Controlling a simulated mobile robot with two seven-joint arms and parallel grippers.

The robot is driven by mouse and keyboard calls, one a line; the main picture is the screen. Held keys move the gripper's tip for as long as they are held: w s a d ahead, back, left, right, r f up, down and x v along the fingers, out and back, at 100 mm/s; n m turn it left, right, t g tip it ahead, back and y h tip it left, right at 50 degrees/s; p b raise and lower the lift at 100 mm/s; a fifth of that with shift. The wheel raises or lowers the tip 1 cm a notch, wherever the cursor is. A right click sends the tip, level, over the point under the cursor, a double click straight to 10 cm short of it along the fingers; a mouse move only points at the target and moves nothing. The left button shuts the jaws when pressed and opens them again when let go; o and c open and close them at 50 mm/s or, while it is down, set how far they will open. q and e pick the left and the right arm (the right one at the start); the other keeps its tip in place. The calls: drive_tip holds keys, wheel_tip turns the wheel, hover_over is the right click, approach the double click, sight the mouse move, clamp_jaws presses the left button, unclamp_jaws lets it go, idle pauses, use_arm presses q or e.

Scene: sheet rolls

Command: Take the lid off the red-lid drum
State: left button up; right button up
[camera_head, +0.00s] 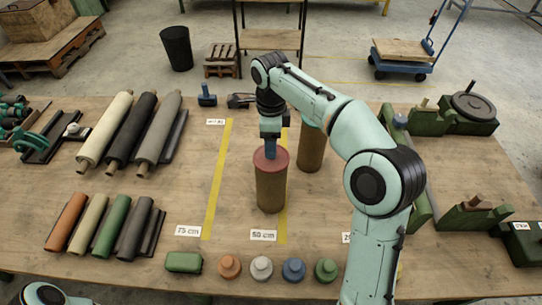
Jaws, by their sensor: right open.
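The red-lid drum (270,193) stands upright on the table, a brown cylinder behind the "50 cm" label. Its red lid (262,165) sits on top. My right gripper (271,154) points straight down at the lid from above, its fingers at the lid's middle. It is open. Any knob on the lid is hidden by the fingers, and I cannot tell whether they touch it. Only a piece of my left arm shows at the bottom left corner; its gripper is out of view.
A second brown drum (311,150) stands close behind on the right, partly behind my right arm. Sheet rolls (145,130) lie at the left. Several small knobbed pieces (262,267) line the front edge. Green fixtures (470,213) stand at the right.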

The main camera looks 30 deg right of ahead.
sight(282, 160)
wheel_tip(282, 160, down, 3)
drive_tip(key=shift+s+d+f, duration=0.1)
drive_tip(key=c, duration=1.1)
